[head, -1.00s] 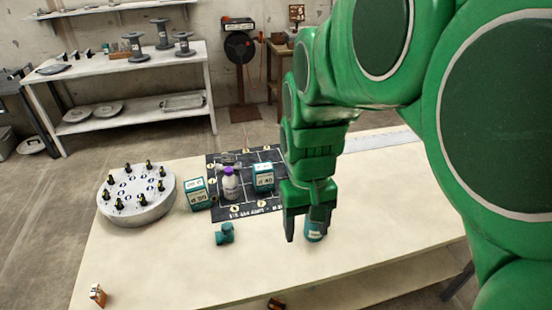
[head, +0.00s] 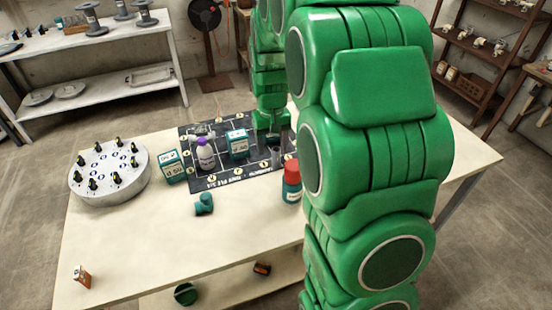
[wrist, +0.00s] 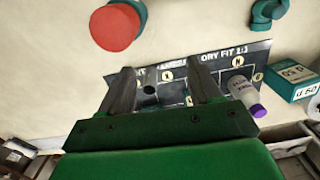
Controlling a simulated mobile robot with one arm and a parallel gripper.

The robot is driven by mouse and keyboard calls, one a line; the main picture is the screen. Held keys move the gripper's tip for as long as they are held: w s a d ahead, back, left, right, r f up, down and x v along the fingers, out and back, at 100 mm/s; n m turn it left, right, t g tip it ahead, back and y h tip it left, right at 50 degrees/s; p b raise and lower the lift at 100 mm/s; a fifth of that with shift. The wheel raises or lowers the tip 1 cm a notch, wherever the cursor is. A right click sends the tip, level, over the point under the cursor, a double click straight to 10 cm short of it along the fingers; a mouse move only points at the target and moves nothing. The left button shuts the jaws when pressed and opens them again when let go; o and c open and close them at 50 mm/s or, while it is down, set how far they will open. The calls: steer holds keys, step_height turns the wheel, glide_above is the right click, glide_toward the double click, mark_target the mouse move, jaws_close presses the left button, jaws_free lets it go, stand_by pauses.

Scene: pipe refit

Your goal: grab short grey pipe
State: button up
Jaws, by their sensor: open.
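A small grey round piece (wrist: 149,88), which looks like the short grey pipe seen nearly end-on, shows between my fingers in the wrist view, over the dark mat (wrist: 175,93). My gripper (wrist: 161,75) is open, with a finger on each side of that piece and a visible gap to the right finger. I cannot tell how far the fingertips are above the mat. In the head view my gripper (head: 270,137) points down at the right part of the mat (head: 208,183); the pipe is not clear there.
A red-capped bottle (head: 291,182) stands in front of my gripper. A purple-capped bottle (head: 205,154), boxes (head: 238,144) (head: 171,167), a teal elbow (head: 203,204) and a round grey block with pegs (head: 110,184) lie to the left. The table's front (head: 150,250) is mostly clear.

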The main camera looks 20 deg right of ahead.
glide_above(276, 158)
steer(key=w, duration=0.2)
steer(key=f, duration=0.8)
steer(key=shift+s, duration=0.25)
steer(key=shift+w+d+f, duration=0.1)
steer(key=shift+d+f, duration=0.05)
steer(key=shift+f, duration=1.8)
steer(key=shift+w+d+f, duration=0.1)
steer(key=shift+d+f, duration=0.05)
steer(key=shift+f, duration=1.8)
steer(key=shift+s, duration=0.1)
steer(key=c, duration=1.1)
